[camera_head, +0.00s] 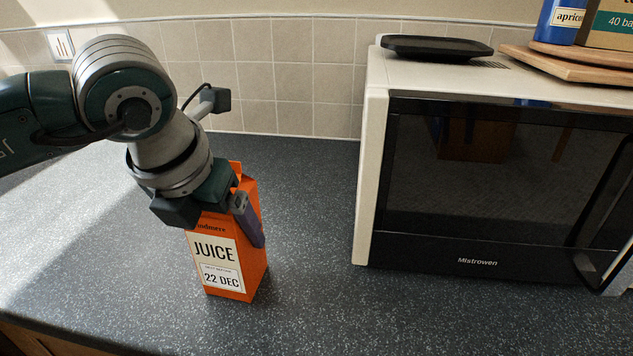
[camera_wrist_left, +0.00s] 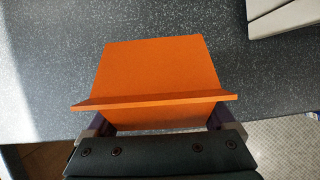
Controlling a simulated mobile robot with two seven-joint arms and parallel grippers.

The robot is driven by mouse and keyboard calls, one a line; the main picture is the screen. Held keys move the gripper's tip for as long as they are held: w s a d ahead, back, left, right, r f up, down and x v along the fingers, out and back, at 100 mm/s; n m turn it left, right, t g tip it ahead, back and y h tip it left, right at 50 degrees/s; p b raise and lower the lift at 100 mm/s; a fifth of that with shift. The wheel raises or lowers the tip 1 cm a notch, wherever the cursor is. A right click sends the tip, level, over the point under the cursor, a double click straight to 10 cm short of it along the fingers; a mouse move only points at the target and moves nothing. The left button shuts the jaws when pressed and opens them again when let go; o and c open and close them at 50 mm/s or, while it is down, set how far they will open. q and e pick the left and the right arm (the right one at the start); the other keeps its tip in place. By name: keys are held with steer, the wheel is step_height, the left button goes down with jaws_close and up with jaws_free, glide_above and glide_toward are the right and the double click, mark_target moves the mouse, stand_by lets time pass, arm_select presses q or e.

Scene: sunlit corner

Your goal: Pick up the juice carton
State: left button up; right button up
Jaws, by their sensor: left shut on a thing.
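The orange juice carton (camera_head: 214,264) stands upright on the dark speckled counter, left of the microwave. Its white label reads "JUICE" and "22 DEC". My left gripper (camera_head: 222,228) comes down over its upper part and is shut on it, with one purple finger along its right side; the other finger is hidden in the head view. In the left wrist view the carton's orange top (camera_wrist_left: 160,75) fills the space between the two fingers at the lower edge. My right gripper is not in view.
A white microwave (camera_head: 374,170) with a dark door stands right of the carton. A black tray (camera_head: 435,47) and wooden boards (camera_head: 560,62) with a blue container (camera_head: 556,22) lie on top. Tiled wall (camera_head: 290,75) is behind; the counter's front edge is near.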

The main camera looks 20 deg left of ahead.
arm_select(q)
jaws_close()
steer(key=shift+r, duration=0.1)
steer(key=shift+r, duration=0.15)
